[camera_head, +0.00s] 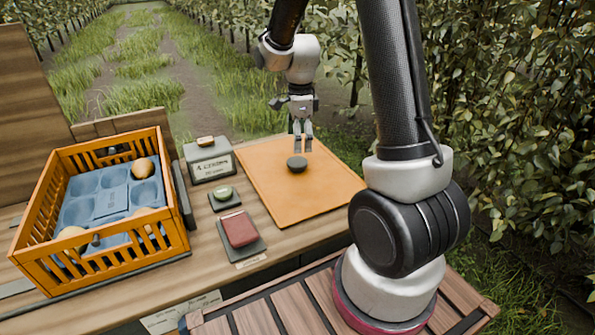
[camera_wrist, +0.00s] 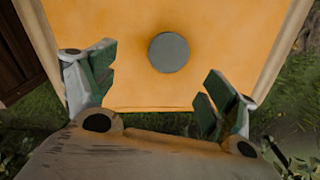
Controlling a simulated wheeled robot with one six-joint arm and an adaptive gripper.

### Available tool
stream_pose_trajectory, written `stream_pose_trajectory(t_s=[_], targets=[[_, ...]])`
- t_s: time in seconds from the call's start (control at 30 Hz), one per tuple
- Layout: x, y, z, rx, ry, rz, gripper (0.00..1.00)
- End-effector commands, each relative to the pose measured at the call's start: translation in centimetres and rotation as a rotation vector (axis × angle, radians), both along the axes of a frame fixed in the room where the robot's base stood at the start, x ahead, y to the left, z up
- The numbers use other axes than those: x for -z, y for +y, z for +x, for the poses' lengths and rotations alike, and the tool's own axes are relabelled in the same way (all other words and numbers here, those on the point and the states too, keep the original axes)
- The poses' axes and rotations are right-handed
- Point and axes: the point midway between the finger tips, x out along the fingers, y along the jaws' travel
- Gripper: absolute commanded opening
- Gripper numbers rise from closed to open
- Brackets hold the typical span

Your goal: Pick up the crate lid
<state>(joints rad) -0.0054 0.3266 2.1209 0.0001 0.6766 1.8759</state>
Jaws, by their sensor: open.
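The crate lid (camera_head: 290,191) is a flat orange panel lying on the right part of the wooden table. A round dark grey knob (camera_head: 297,164) stands on it. In the wrist view the lid (camera_wrist: 110,30) fills the upper middle, and its knob (camera_wrist: 169,52) shows ahead of and between the fingers. My gripper (camera_head: 302,150) is over the far part of the lid, close to the knob. The wrist view shows my gripper (camera_wrist: 158,92) with its green-padded fingers wide apart and nothing between them. I cannot tell the exact height of the fingertips above the lid.
An orange crate (camera_head: 180,215) with a blue moulded tray and several pears stands at the left. Between crate and lid are a labelled grey box (camera_head: 208,163), a green item on a dark pad (camera_head: 223,194) and a red block (camera_head: 239,229). Foliage borders the table's right.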

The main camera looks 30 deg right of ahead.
Motion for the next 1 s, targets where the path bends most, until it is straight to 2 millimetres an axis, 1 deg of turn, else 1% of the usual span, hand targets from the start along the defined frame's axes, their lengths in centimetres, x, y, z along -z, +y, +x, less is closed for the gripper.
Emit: stream_pose_trajectory(t_s=[0.03,0.17,0.37,0.53,0.63,0.73,0.93,0.97,1.0], targets=[[0.9,0.0,0.3,0.038,0.01,0.001,0.86],[2.5,0.0,0.8,0.095,0.019,0.0,0.86],[5.0,0.0,0.9,0.099,0.02,0.001,0.86],[7.6,-0.1,1.5,0.098,0.022,0.0,0.86],[8.9,-0.1,1.6,0.097,0.02,0.001,0.86],[9.6,-0.1,1.6,0.097,0.018,0.001,0.86],[9.6,-0.1,1.6,0.097,0.017,0.001,0.86],[9.6,-0.1,1.6,0.097,0.017,0.001,0.84],[9.6,-0.1,1.6,0.097,0.017,0.001,0.77]])
